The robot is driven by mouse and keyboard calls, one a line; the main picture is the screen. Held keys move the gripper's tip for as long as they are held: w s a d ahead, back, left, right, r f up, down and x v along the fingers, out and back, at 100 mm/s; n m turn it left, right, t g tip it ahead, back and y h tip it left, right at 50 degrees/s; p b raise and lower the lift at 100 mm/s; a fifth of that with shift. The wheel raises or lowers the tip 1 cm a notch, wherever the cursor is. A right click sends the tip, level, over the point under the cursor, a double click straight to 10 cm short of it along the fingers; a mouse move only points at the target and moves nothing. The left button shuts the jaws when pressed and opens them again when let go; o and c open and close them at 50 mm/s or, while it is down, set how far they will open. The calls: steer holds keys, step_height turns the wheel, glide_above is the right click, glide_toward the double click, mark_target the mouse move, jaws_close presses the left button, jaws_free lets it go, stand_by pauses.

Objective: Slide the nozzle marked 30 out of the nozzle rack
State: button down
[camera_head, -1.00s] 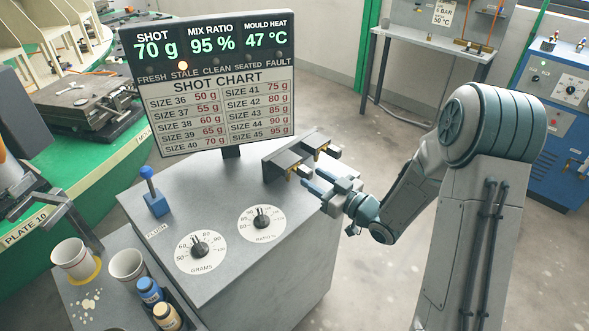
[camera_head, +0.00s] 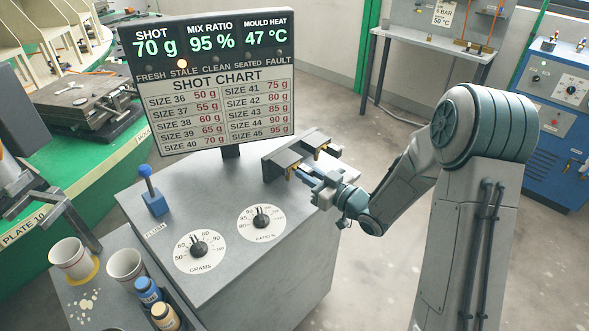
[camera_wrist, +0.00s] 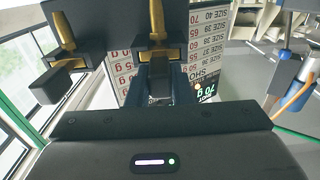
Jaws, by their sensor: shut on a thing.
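The dark nozzle rack (camera_head: 272,166) stands at the right rear of the grey console, with brass nozzles in its slots. My gripper (camera_head: 305,176) is at the rack's front, shut on a nozzle at its near end; the fingers hide most of the hold. In the wrist view my gripper (camera_wrist: 160,82) is closed around the dark lower block of a brass nozzle (camera_wrist: 157,20). A second brass nozzle (camera_wrist: 60,28) with a dark block hangs in the rack (camera_wrist: 100,22) to its left. No number can be read on either nozzle.
A display panel with a shot chart (camera_head: 215,105) stands behind the console. A blue lever (camera_head: 152,190) and two dials (camera_head: 200,249) are on the console top (camera_head: 215,200). Paper cups (camera_head: 73,259) and bottles (camera_head: 149,292) stand at the lower left. Open floor lies to the right.

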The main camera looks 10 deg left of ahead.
steer(key=v, duration=0.8)
steer(key=shift+s+d+b, duration=0.15)
steer(key=shift+d+b, duration=0.05)
steer(key=shift+b, duration=0.25)
stand_by(0.6)
